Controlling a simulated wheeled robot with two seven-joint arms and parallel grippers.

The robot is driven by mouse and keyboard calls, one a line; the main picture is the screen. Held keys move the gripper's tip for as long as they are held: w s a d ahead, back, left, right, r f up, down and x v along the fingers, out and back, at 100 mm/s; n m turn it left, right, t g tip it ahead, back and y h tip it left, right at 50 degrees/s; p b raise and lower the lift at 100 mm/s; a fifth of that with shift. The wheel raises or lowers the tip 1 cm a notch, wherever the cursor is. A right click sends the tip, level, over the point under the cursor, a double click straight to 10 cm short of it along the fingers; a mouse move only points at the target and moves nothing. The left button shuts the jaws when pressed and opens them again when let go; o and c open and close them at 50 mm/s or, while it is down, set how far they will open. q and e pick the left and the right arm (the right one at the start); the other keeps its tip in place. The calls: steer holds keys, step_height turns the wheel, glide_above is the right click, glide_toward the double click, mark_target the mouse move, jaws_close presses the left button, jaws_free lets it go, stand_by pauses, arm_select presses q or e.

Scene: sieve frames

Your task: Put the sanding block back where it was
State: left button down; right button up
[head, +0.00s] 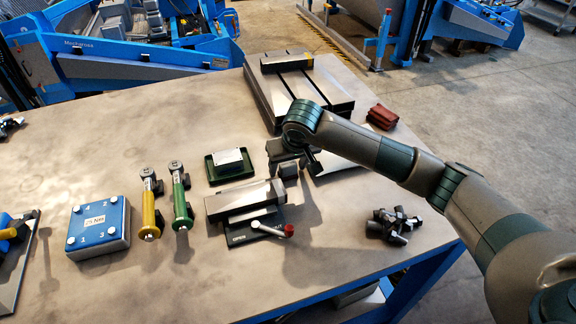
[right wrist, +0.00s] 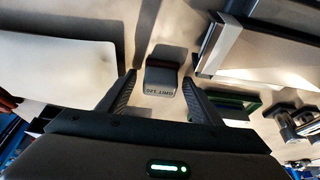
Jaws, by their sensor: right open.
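The sanding block (right wrist: 160,76) is a small grey block with printed lettering on its near face. In the right wrist view it shows between and just beyond the fingertips, resting on the tabletop. My right gripper (right wrist: 158,82) is open, one finger on each side of the block with gaps showing; I cannot tell how far above it the fingertips are. In the head view my right gripper (head: 290,162) hangs over the table, and it and the arm hide much of the block. My left gripper is not in view.
A vise (head: 238,201) with a red-tipped handle stands close to the gripper, beside a green tray (head: 212,178). A pale sheet (head: 335,162) lies under my arm.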

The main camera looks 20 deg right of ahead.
steer(key=shift+r, duration=0.1)
steer(key=shift+r, duration=0.15)
steer(key=shift+s+r, duration=0.1)
steer(key=shift+r, duration=0.2)
steer(key=b+v, duration=0.3)
steer(key=v, duration=0.8)
steer(key=shift+r, duration=0.1)
